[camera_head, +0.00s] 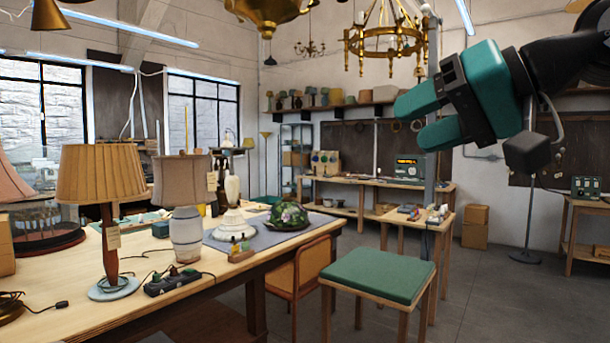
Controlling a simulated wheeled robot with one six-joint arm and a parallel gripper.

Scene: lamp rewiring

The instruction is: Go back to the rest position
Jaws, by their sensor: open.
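My gripper (415,119) is at the upper right, raised in the air and pointing left. Its two teal fingers are apart with a gap between them, and nothing shows in the gap. It is well above the green-topped stool (377,274) and to the right of the workbench (60,322). It touches nothing that I can see. A dark arm reaches it from the upper right edge of the picture.
The bench holds a pleated-shade lamp (100,174), a white-based lamp (186,226), a black power strip (173,281) and a green glass shade (287,215). A brass chandelier (386,42) hangs near my gripper. A grey post (431,190) stands behind it. Floor (500,300) at lower right is clear.

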